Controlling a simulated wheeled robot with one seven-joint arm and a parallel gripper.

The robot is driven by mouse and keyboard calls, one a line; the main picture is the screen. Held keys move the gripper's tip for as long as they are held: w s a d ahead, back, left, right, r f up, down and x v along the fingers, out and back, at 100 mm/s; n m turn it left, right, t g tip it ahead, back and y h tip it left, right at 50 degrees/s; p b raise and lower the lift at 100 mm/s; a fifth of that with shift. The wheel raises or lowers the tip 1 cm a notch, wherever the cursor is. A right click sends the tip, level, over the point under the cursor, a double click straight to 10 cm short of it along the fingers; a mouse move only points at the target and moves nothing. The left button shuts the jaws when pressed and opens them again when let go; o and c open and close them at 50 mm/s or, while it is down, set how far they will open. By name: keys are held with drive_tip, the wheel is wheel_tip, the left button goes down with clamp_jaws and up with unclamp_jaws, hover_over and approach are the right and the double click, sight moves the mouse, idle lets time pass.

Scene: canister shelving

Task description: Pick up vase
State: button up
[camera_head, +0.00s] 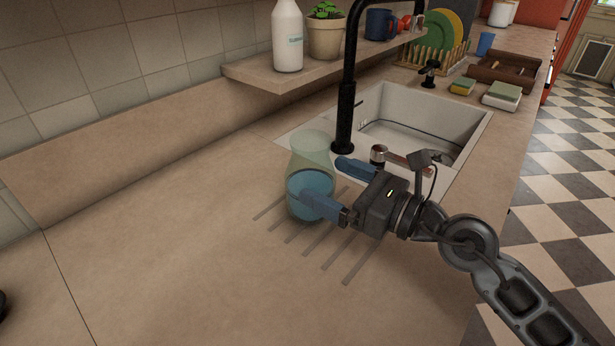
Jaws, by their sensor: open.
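The vase (311,153) is a greenish, see-through vessel with a blue lower part. It stands upright on the counter, left of the black faucet. My gripper (325,184) comes in from the right with its two blue fingers apart. The nearer finger overlaps the front of the vase's lower part in the picture. The farther finger shows by the vase's right side, near the faucet's base. The vase looks to be at or between the fingertips; I cannot tell whether they touch it.
A black faucet (346,105) rises close behind the vase, beside the white sink (440,112). A shelf (262,74) holds a white bottle (287,36), a potted plant (325,38) and a blue mug (380,24). Counter to the left (170,220) is clear.

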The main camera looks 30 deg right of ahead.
sight(310, 175)
drive_tip(key=x, duration=0.3)
drive_tip(key=shift+a+f+p, duration=0.1)
drive_tip(key=shift+a+p, duration=0.1)
drive_tip(key=shift+p, duration=0.1)
drive_tip(key=shift+x, duration=0.85)
drive_tip(key=shift+f, duration=0.1)
